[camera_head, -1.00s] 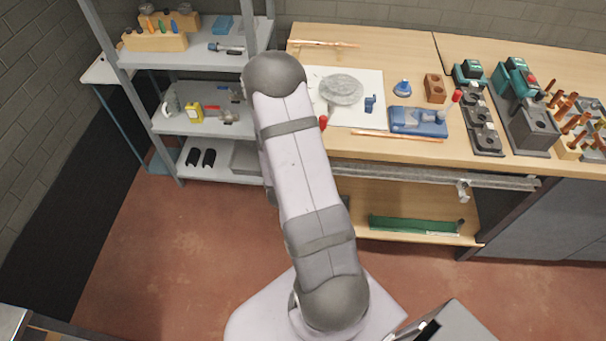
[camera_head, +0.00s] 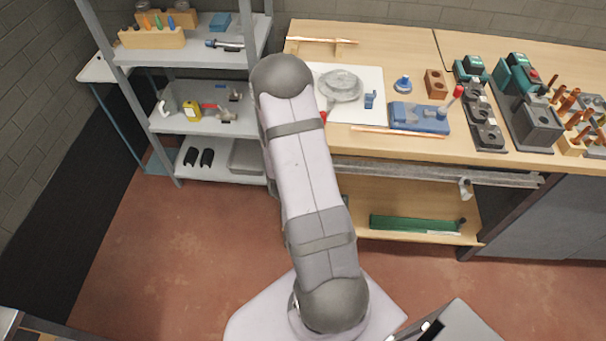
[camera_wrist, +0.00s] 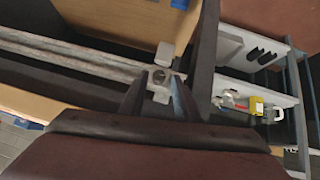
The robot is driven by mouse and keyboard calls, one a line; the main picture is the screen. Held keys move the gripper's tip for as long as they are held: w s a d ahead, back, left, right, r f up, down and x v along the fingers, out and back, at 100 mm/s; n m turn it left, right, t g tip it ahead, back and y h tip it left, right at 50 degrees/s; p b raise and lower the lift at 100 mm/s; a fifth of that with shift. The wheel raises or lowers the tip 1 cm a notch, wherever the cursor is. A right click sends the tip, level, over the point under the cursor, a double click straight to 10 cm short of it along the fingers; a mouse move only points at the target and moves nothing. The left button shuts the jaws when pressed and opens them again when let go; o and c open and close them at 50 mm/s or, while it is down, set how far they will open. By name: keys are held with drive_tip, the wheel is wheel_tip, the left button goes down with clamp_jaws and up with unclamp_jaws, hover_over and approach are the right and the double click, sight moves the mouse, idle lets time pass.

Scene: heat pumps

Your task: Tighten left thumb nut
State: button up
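In the wrist view, a pale metal clamp piece (camera_wrist: 163,54) with a small dark-centred thumb nut (camera_wrist: 159,77) sits at the end of the metal rail (camera_wrist: 70,60). My gripper (camera_wrist: 159,80) has its two dark fingers apart, one on each side of the nut. I cannot tell whether either finger touches it. In the head view, the rail (camera_head: 400,172) runs along the bench's front edge, and another clamp (camera_head: 465,188) shows near its right end. My arm hides the rail's left end and my gripper there.
The wooden workbench (camera_head: 390,150) holds a white board (camera_head: 368,85), a blue tool (camera_head: 420,118) and green-grey devices (camera_head: 535,115). A grey shelf unit (camera_head: 205,125) stands close on the left. A green tray (camera_head: 415,224) lies on the lower shelf.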

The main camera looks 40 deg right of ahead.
drive_tip(key=shift+w+d+f, duration=0.1)
drive_tip(key=shift+d+f, duration=0.1)
drive_tip(key=shift+f, duration=0.05)
drive_tip(key=shift+w+r, duration=0.15)
idle(0.6)
clamp_jaws()
